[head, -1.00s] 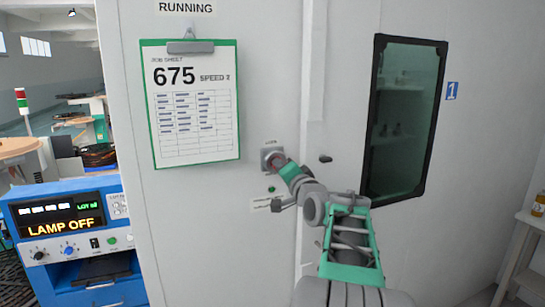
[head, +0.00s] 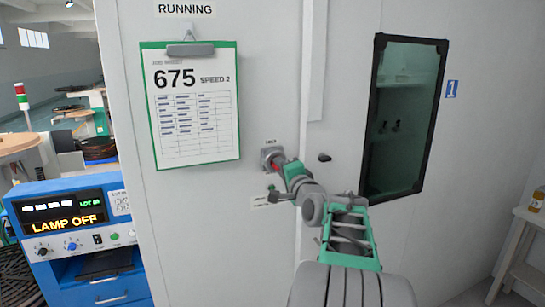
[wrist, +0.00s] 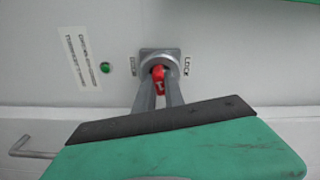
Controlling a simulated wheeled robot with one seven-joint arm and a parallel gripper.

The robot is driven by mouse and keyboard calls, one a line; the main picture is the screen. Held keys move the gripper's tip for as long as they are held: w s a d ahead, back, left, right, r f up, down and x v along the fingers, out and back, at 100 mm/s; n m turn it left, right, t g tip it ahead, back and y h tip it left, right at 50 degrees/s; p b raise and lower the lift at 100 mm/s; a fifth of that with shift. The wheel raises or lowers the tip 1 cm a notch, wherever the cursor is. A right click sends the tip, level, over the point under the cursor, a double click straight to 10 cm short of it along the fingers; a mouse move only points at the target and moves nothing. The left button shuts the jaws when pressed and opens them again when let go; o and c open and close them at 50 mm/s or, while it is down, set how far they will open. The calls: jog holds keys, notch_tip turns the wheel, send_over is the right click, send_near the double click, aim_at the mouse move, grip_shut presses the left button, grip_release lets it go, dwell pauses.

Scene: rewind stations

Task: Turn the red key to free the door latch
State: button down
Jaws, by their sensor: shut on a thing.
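The red key (wrist: 158,80) sits in a round grey lock on a square plate (wrist: 159,56) in the wrist view. My gripper (wrist: 158,88) has its two grey fingers on either side of the key and is shut on it. Lettering stands on both sides of the lock; one side reads LOCK. In the head view the red key (head: 276,166) shows partly, between the lock plate (head: 268,155) and my gripper (head: 284,168). The door (head: 330,225) is closed, with a dark handle (head: 324,158) right of the lock.
A small green light (wrist: 105,68) and a label (wrist: 82,53) are beside the lock. A clipboard (head: 189,105) hangs on the wall above left. A blue console (head: 75,235) reading LAMP OFF stands at left. A dark-framed window (head: 404,118) is at right, with a small table (head: 528,235) beyond.

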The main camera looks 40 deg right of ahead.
jog(key=shift+r+m+p, duration=0.15)
jog(key=shift+m+p, duration=1.7)
jog(key=shift+m, duration=0.25)
jog(key=c, duration=1.3)
grip_release()
jog(key=shift+c, duration=0.2)
